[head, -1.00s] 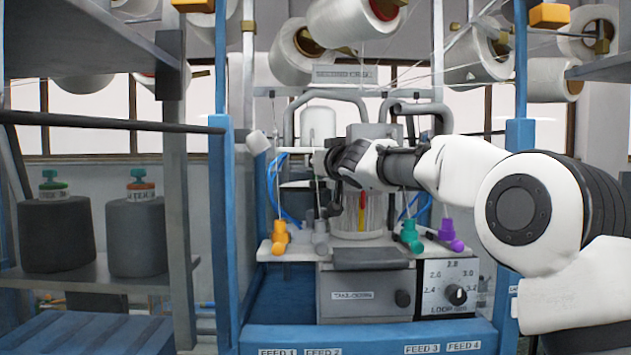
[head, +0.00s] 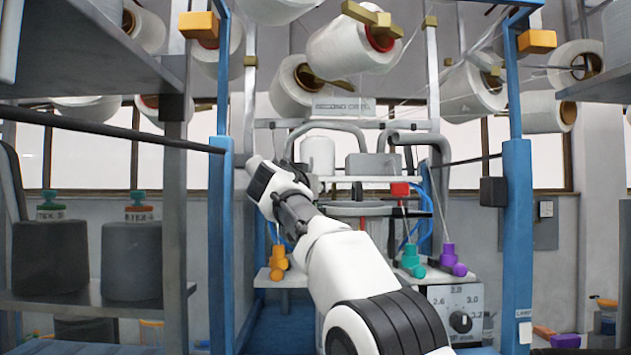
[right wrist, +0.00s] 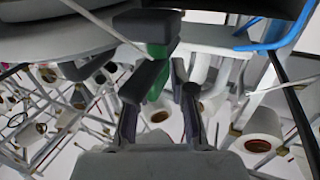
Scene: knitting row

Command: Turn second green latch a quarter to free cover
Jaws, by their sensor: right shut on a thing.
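A green latch (right wrist: 157,62) shows in the right wrist view, with dark parts above it and at its left. It sits beneath the machine's large dark rounded underside. My right gripper (right wrist: 168,88) is shut on the green latch, with one dark finger on each side. In the head view my right arm reaches up and left to the left side of the knitting head (head: 358,208). There my wrist hides the fingers and the latch. I cannot tell the latch's angle or which part is the cover. My left gripper is in neither current view.
Orange (head: 278,262), teal (head: 412,260) and purple (head: 452,260) yarn feeders hang around the machine. Blue posts (head: 221,240) (head: 517,240) stand at both sides. White cones (head: 352,45) and taut yarns are overhead. A shelf (head: 90,297) with dark cones is at left.

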